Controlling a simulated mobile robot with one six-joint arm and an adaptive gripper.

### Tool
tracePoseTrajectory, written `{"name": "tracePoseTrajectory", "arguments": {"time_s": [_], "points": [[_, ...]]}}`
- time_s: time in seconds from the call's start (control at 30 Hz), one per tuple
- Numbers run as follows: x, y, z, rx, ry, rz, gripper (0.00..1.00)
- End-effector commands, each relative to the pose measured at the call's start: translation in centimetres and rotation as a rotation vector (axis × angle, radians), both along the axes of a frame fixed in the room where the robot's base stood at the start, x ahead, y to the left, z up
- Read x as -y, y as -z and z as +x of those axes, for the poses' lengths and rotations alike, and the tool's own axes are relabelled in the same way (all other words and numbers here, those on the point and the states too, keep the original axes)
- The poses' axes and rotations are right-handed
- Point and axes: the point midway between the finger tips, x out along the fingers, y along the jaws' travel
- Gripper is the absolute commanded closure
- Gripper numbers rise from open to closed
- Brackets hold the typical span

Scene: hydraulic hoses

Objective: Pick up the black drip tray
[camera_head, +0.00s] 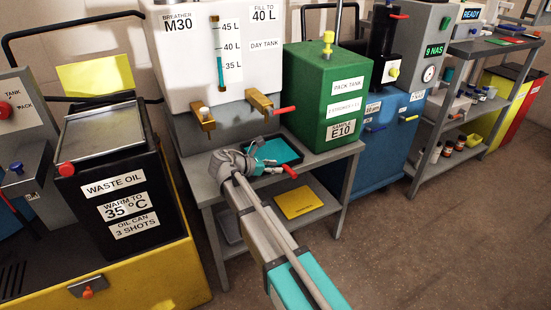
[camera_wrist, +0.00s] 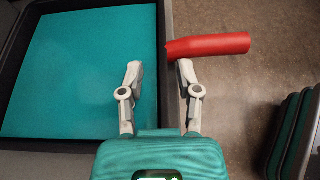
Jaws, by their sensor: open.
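The black drip tray (camera_head: 281,150) lies on the grey stand under the white tank; its inside is flat and teal. In the wrist view the tray (camera_wrist: 24,62) fills the left side, with its dark rim around the teal. My gripper (camera_wrist: 159,67) is open and empty, its two fingers apart at the tray's right edge. The left finger overlaps the tray; the right finger lies over the floor beyond. In the head view my gripper (camera_head: 270,168) is at the tray's front side. The gap between fingertips and rim cannot be judged.
A red bar (camera_wrist: 208,45) shows just beyond the right fingertip; its mounting is unclear. Two brass taps (camera_head: 260,104) hang from the white tank (camera_head: 185,60) over the stand. The green pack tank (camera_head: 325,95) stands right of the tray. A yellow item (camera_head: 295,202) lies on the lower shelf.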

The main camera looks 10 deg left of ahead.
Motion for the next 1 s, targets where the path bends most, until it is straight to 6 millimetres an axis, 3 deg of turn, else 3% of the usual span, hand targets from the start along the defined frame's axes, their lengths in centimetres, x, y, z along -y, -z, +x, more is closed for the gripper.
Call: {"name": "tracePoseTrajectory", "arguments": {"time_s": [0.17,0.4,1.0], "points": [[-0.02,0.0,0.0,0.0,0.0,0.0,0.56],[-0.04,0.0,-0.02,0.0,0.0,0.0,1.0],[-0.07,-0.12,-0.02,0.0,-0.001,0.0,1.0]]}}
